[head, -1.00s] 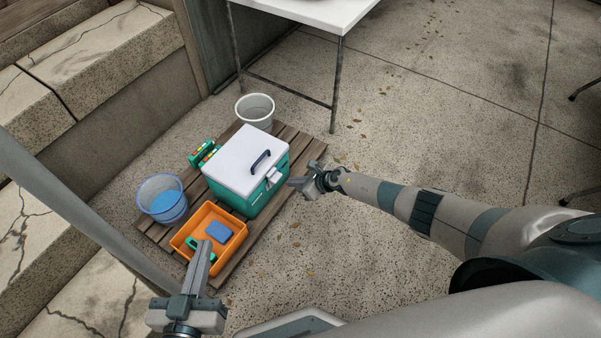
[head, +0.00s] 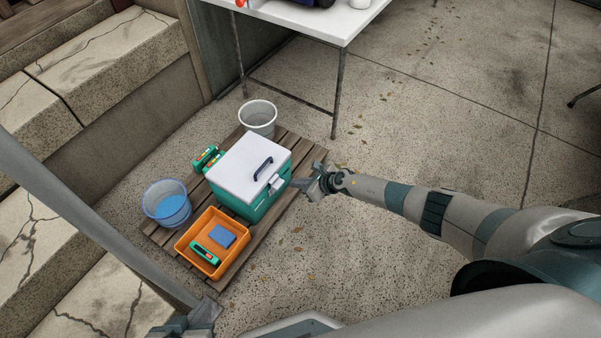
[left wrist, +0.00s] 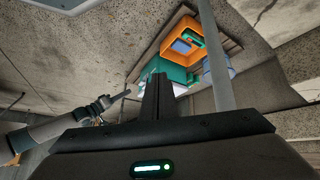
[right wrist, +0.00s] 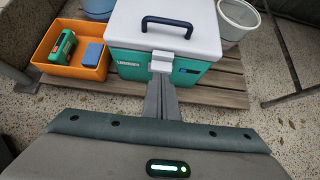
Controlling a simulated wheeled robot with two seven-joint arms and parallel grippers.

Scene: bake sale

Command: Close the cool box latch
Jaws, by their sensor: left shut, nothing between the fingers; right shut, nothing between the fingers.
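The cool box (head: 240,205) has a teal body, a closed white lid and a dark handle. Its white latch (head: 276,184) is on the side facing my right gripper; it also shows in the right wrist view (right wrist: 162,61), at the lid's front edge. I cannot tell whether it lies fully flat. My right gripper (head: 297,184) is shut and empty, just in front of the latch; in the right wrist view its fingertips appear just below the latch, contact unclear. My left gripper (head: 207,311) is shut and empty, low at the head view's bottom edge, away from the box.
The box stands on a wooden pallet (head: 262,236). An orange tray (head: 184,245) with a blue block and a green item, a blue bucket (head: 151,200), green items (head: 207,158) and a white bucket (head: 258,130) surround it. A white table (head: 320,22) stands behind. Floor at right is open.

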